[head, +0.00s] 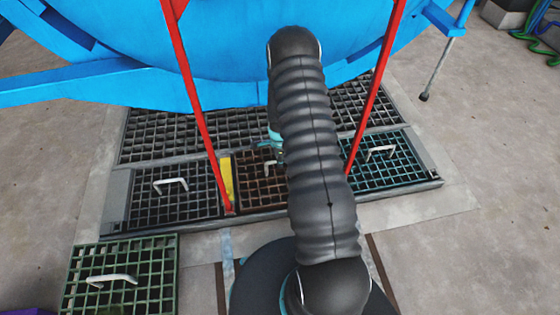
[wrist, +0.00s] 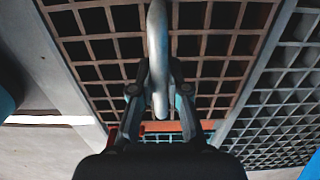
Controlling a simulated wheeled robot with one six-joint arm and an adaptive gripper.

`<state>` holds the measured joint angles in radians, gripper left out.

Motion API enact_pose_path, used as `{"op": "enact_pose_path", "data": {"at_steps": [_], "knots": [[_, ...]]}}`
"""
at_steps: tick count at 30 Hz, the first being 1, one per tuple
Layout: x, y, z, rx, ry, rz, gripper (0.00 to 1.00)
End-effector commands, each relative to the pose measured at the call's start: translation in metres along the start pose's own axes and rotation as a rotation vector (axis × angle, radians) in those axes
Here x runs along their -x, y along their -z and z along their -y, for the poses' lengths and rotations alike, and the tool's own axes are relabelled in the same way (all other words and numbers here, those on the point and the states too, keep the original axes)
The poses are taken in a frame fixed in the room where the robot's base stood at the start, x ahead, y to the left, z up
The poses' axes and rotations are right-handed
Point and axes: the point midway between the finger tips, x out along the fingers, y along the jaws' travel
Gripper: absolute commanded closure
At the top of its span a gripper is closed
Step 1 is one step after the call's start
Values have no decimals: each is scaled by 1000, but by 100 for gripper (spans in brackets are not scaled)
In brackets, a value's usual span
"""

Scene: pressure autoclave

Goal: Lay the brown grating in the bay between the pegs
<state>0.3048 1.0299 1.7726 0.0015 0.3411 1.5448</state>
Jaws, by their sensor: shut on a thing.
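The brown grating (head: 262,190) is in the middle of the front row of the floor frame, between a grey and a teal grating. My arm hides its right part in the head view. In the wrist view the brown grating (wrist: 209,45) fills the middle, with its pale handle (wrist: 157,40) running upright. My gripper (wrist: 158,88) is shut on that handle, one finger on each side. In the head view the gripper is mostly hidden behind my arm. The grating looks about level with its neighbours; I cannot tell if it rests fully. I cannot clearly make out the pegs.
The grey grating (head: 150,203) and teal grating (head: 405,170) flank it, each with a white handle. A yellow strip (head: 227,178) stands at its left. Two red bars (head: 199,115) (head: 379,90) slope beside my arm under the blue vessel (head: 190,45). A green grating (head: 140,265) lies front left.

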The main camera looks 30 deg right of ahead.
Motion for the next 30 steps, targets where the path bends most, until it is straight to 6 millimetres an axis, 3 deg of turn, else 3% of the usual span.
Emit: {"op": "enact_pose_path", "data": {"at_steps": [29, 30], "knots": [[-16, 0, 1, 0, 3, 0, 100], [-15, 0, 1, 0, 3, 0, 75]]}}
